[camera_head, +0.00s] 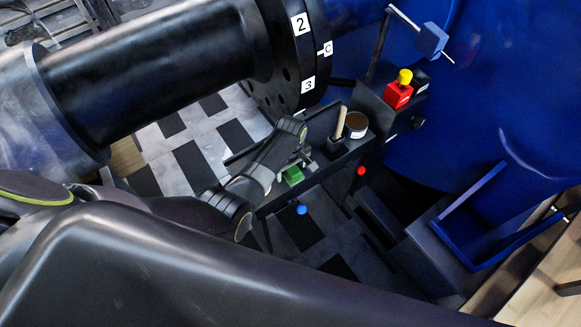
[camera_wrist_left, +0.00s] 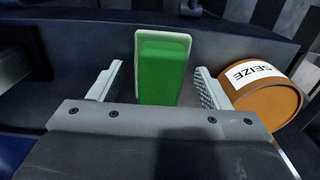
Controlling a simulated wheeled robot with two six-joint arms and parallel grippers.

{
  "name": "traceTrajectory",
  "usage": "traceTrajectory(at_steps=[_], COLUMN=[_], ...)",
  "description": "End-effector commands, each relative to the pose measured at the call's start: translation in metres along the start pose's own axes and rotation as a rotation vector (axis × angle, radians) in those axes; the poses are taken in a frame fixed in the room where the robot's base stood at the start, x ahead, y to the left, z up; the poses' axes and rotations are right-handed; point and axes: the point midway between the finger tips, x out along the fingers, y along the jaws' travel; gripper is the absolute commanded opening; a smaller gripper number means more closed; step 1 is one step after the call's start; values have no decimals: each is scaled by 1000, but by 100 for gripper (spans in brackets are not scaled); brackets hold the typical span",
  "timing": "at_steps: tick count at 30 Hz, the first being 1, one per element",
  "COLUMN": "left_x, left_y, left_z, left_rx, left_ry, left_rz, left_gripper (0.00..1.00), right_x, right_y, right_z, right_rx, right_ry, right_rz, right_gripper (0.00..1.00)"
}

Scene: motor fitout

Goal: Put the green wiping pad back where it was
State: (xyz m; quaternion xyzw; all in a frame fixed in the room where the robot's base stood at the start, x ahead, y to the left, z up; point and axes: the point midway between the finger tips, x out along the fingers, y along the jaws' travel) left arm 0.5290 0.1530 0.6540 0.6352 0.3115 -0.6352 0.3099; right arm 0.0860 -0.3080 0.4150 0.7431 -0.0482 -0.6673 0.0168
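The green wiping pad (camera_head: 293,176) is at the near left end of a dark narrow tray (camera_head: 325,160). In the left wrist view the pad (camera_wrist_left: 162,68) has a pale green edge and a darker green face. My left gripper (camera_head: 302,163) is over the tray at the pad. In the left wrist view its fingers (camera_wrist_left: 159,72) are open, one on each side of the pad, with a visible gap on both sides. The pad's lower end is hidden by the gripper body. My right gripper is not in view.
An orange can marked SEIZE (camera_wrist_left: 262,92) stands close to the right finger; it also shows in the head view (camera_head: 356,126). Beside it is a wooden handle (camera_head: 341,122). A red box with a yellow knob (camera_head: 398,92) and a blue wall (camera_head: 480,90) lie beyond.

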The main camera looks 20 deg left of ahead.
Motion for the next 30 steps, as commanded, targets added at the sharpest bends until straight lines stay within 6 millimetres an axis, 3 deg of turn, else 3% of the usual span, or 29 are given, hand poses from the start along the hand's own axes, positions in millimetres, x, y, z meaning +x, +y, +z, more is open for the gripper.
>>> traceTrajectory(at_steps=[11,24,30], left_x=[-12,-90,-116], left_y=[0,1,1], left_z=[0,0,0], left_rx=[0,0,0], left_ry=[1,2,1], left_rz=[1,3,2], left_gripper=[71,71,71], right_x=[-4,-18,-20], right_y=[1,1,0], right_z=[-1,-2,-2], right_rx=[0,0,1], right_ry=[0,-1,-1], right_rz=[0,0,-3], right_gripper=[36,36,36])
